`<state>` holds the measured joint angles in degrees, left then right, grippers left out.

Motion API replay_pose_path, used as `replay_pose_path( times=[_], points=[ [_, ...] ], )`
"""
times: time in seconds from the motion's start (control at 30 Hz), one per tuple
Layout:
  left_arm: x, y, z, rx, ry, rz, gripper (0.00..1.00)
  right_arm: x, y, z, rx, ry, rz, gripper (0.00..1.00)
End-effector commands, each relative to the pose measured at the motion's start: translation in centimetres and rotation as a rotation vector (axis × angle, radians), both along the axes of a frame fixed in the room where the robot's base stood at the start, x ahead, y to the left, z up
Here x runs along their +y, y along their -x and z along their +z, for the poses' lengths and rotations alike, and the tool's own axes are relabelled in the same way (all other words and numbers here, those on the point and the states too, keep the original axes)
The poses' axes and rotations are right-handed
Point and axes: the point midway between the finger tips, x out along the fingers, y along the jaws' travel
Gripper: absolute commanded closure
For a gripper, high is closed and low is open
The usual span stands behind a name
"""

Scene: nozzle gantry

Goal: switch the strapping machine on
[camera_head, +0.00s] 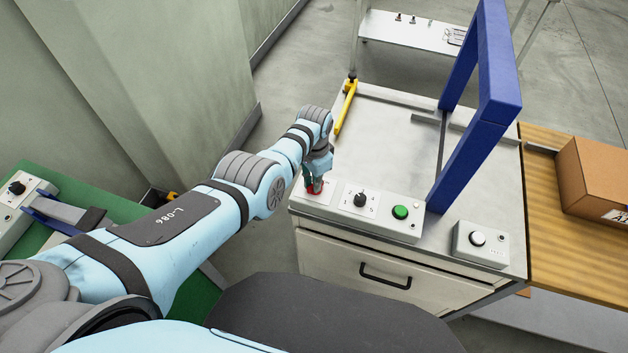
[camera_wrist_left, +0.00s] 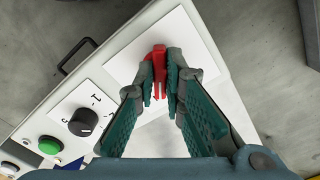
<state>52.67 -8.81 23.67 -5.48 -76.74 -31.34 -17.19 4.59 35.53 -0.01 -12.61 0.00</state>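The strapping machine is a pale cabinet (camera_head: 385,150) with a blue arch (camera_head: 468,105). Its front panel carries a black rotary knob (camera_head: 360,200), which also shows in the wrist view (camera_wrist_left: 84,122), and a green button (camera_head: 400,212), also in the wrist view (camera_wrist_left: 50,147). At the panel's left end is a red switch handle (camera_wrist_left: 159,62) on a white plate (camera_wrist_left: 205,75). My left gripper (camera_wrist_left: 161,80) has its fingertips on either side of the red handle, apparently closed on it. In the head view the gripper (camera_head: 316,180) mostly covers the handle. My right gripper is out of view.
A grey box with a white button (camera_head: 477,238) sits at the machine's front right. A cardboard box (camera_head: 598,180) rests on a wooden surface at the right. A control box (camera_head: 18,200) stands on a green surface at the left. A white shelf (camera_head: 410,35) is behind.

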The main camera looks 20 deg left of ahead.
Motion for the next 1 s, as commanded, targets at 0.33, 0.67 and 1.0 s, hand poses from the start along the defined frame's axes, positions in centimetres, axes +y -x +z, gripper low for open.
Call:
replay_pose_path(
  times=[0.33, 0.67, 1.0],
  points=[
    [0.0, 0.0, 0.0, -0.001, 0.000, 0.001, 0.70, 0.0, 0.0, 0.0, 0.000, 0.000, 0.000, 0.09],
    [-0.1, -0.1, 2.7, -0.005, 0.002, 0.002, 0.70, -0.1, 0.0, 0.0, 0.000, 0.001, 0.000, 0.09],
    [0.0, -0.1, 11.3, -0.004, 0.000, 0.001, 0.70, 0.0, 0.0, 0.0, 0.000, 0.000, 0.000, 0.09]
  ],
)
